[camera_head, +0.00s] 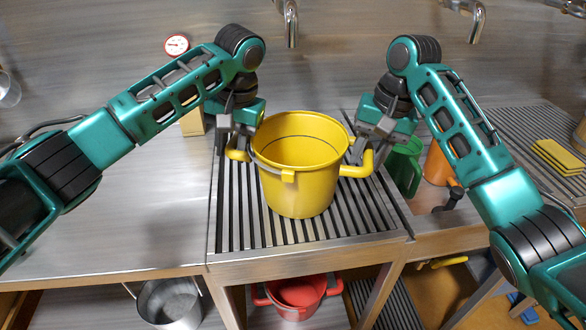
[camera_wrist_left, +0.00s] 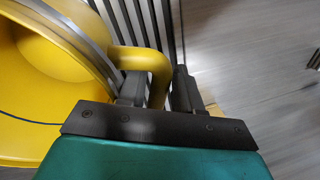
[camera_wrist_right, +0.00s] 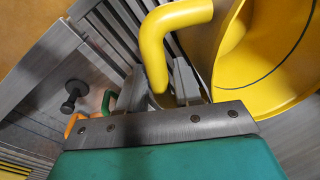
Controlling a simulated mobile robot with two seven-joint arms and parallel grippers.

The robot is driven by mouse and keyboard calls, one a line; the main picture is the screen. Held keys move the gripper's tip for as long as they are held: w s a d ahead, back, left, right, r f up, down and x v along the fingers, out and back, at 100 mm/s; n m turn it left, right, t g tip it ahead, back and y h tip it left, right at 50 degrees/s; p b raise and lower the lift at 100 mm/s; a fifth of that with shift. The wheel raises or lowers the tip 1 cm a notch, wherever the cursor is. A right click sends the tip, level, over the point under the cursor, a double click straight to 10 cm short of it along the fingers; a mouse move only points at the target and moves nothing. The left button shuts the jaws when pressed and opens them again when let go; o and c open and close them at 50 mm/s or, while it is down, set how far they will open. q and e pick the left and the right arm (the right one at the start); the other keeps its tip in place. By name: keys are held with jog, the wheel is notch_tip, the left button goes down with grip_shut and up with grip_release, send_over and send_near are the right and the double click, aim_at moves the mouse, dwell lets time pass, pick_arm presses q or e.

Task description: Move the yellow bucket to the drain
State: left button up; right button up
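The yellow bucket (camera_head: 301,185) is upright over the slatted drain (camera_head: 232,222) in the middle of the head view. I cannot tell whether its base touches the slats. My left gripper (camera_head: 237,143) is closed around the bucket's left handle, which shows between the fingers in the left wrist view (camera_wrist_left: 157,85). My right gripper (camera_head: 361,148) is closed around the right handle, between the fingers in the right wrist view (camera_wrist_right: 157,85). The bucket's side also shows in both wrist views. Its inside looks empty in the head view.
A green jug (camera_head: 405,168) and an orange container (camera_head: 436,165) stand close to the right. Yellow sponges (camera_head: 557,156) lie further right. Grey (camera_head: 170,303) and red (camera_head: 297,294) buckets sit below.

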pick_arm(q)
jog(key=shift+o, duration=1.4)
pick_arm(e)
jog(key=shift+o, duration=1.4)
pick_arm(q)
jog(key=shift+r, duration=0.1)
